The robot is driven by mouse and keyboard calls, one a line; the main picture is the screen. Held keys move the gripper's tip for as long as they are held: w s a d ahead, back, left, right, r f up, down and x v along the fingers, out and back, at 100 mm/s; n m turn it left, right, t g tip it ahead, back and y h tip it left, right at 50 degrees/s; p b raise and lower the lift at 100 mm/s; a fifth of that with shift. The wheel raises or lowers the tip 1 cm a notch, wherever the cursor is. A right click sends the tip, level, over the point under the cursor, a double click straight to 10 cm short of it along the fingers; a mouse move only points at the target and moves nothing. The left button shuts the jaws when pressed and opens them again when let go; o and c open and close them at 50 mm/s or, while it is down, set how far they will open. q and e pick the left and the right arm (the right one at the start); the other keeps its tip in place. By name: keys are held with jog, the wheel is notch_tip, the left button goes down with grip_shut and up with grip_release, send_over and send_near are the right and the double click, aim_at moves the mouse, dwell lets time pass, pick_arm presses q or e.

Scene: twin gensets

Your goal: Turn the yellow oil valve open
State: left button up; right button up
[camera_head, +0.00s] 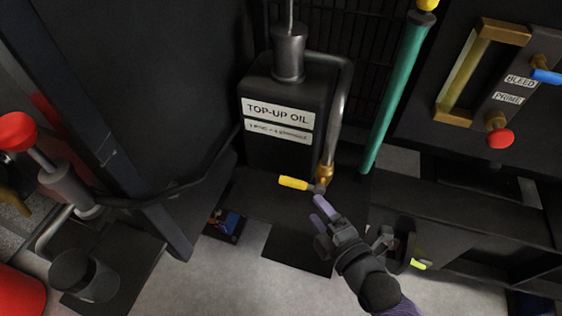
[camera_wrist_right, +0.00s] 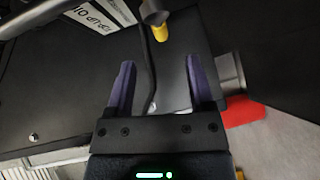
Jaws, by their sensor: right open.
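The yellow oil valve handle (camera_head: 294,183) points left from a brass fitting (camera_head: 324,174) at the foot of a metal pipe, beside the black tank marked TOP-UP OIL (camera_head: 280,150). My right gripper (camera_head: 322,211) is open and empty, its purple fingers just below and right of the handle in the head view. In the right wrist view a yellow part (camera_wrist_right: 160,32), which looks like the handle, lies beyond and between the spread fingertips (camera_wrist_right: 160,62). The fingers appear apart from it. My left gripper is not in view.
A green pipe (camera_head: 395,95) rises right of the tank. At the right is a panel with BLEED and PRIME labels, a blue lever (camera_head: 546,76) and a red knob (camera_head: 500,138). A red knob (camera_head: 17,131) on a metal stem stands at the left. Grey floor shows below.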

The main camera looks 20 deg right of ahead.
aim_at(299, 188)
jog(key=b+x, duration=0.4)
jog(key=x, duration=0.4)
jog(key=shift+f, duration=0.2)
jog(key=shift+w, duration=0.35)
jog(key=shift+w+a+r, duration=0.1)
jog(key=shift+r, duration=0.05)
jog(key=shift+c, duration=0.6)
jog(key=c, duration=0.7)
grip_shut()
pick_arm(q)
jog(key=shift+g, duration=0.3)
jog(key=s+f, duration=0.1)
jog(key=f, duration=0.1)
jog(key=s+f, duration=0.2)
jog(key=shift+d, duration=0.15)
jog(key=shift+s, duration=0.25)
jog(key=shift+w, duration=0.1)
